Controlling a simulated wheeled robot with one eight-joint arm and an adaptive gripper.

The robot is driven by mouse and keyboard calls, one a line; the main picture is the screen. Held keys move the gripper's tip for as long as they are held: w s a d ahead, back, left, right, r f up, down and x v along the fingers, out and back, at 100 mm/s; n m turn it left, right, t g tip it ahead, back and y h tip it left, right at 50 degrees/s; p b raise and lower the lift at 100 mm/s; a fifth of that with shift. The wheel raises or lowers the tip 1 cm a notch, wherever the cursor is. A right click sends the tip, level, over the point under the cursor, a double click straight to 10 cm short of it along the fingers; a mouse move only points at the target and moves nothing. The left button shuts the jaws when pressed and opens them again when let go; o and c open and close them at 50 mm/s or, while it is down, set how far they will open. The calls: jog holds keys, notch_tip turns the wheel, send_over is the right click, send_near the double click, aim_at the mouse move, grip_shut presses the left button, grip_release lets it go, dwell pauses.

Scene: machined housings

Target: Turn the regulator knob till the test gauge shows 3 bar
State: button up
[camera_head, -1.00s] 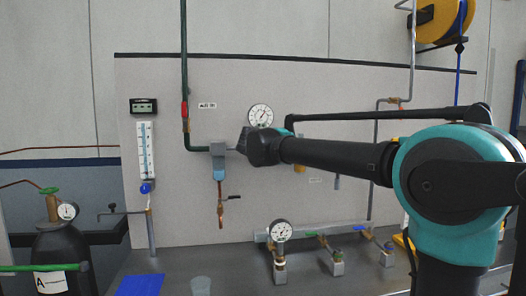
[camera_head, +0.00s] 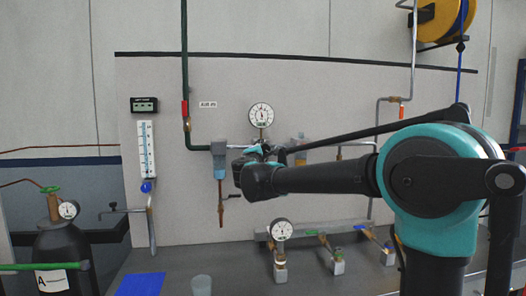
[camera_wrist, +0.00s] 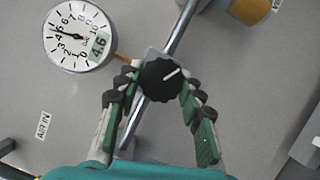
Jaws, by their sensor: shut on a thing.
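The black round regulator knob (camera_wrist: 162,80), with a white pointer line toward the upper right, sits between my fingertips in the wrist view. My gripper (camera_wrist: 161,82) is shut on it from both sides. A white round gauge (camera_wrist: 79,36) stands at the upper left there; its needle points left, between 4 and 5, and its green readout seems to say 4.6. In the head view, this gauge (camera_head: 261,115) is just above my gripper (camera_head: 258,150), which hides the knob. Another dial gauge (camera_head: 280,231) stands on the bench; its reading is too small to tell.
A grey-blue valve block (camera_head: 219,160) sits left of my gripper, with a copper pipe and lever below. Small valves with green (camera_head: 325,240) and blue (camera_head: 375,235) handles stand on the bench. A cup (camera_head: 201,285) and blue sheet (camera_head: 140,285) lie in front.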

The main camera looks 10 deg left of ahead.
jog(key=n+t, duration=0.1)
jog(key=n, duration=0.2)
jog(key=n+t+y, duration=0.1)
jog(key=n, duration=0.2)
jog(key=shift+f+y, duration=0.15)
jog(key=shift+y, duration=0.15)
jog(key=shift+n, duration=0.4)
jog(key=o, duration=1.2)
jog(key=shift+c, duration=0.2)
jog(key=shift+s, duration=0.1)
jog(key=v, duration=1.1)
jog(key=shift+s+f, duration=0.15)
jog(key=shift+s, duration=0.25)
jog(key=shift+d, duration=0.2)
